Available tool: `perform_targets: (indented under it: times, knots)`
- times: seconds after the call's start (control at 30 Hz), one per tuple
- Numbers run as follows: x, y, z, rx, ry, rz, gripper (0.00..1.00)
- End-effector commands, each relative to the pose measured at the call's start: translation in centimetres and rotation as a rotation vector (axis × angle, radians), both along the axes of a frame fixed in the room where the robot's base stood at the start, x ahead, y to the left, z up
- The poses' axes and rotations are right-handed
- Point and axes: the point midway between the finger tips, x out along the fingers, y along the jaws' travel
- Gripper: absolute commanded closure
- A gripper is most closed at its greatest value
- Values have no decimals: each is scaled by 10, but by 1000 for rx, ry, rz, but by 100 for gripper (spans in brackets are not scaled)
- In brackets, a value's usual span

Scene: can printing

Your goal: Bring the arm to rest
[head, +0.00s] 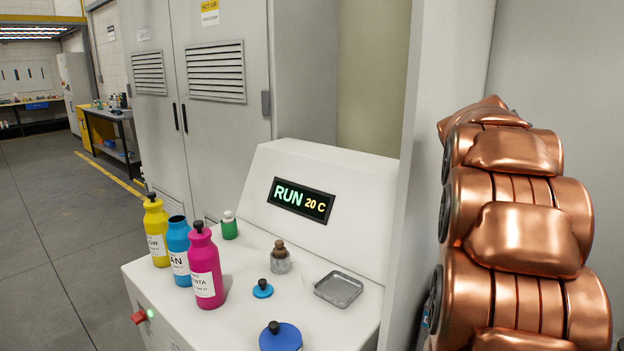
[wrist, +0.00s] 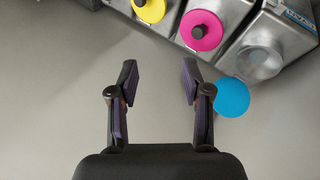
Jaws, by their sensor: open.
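My gripper (wrist: 159,78) shows in the wrist view with its two dark fingers spread apart. It is open, and nothing is between the fingers. Past the fingertips is a plain grey surface. In the head view my copper-coloured arm stands folded along the right side, and the gripper itself does not show there.
In the wrist view, metal containers with a yellow lid (wrist: 150,9) and a magenta lid (wrist: 201,30) line the top; a cyan disc (wrist: 231,97) lies right of the fingers. In the head view, a white console (head: 330,190) bears yellow (head: 156,232), cyan and magenta bottles.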

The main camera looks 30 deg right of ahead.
Motion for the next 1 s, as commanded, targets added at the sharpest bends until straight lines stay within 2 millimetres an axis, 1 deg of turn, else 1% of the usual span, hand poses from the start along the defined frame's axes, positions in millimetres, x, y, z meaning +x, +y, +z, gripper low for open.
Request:
perform_targets:
  times: [0.03, 0.1, 0.17, 0.4, 0.47, 0.5, 0.57, 0.67, 0.7, 0.77, 0.8, 0.87, 0.9, 0.97, 1.0]
  knots:
    - [-6, 14, -4, 1, 16, 20, 51]
    - [-15, 31, -10, 11, 45, 48, 51]
    - [-23, 45, -12, 15, 67, 69, 51]
    - [-56, 95, -31, 40, 157, 156, 51]
    - [-60, 108, -34, 48, 169, 185, 51]
    - [-61, 119, -37, 61, 177, 210, 51]
    - [-55, 140, -41, 92, 175, 260, 51]
    - [-40, 175, -48, 151, 155, 339, 51]
    - [-34, 190, -51, 178, 147, 370, 51]
    - [-26, 214, -55, 217, 133, 416, 51]
    - [-22, 230, -58, 247, 124, 448, 51]
    - [-18, 256, -62, 292, 115, 493, 51]
    - [-17, 273, -63, 320, 106, 522, 51]
    - [-16, 299, -66, 367, 99, 564, 51]
    - [-17, 316, -69, 399, 97, 590, 51]
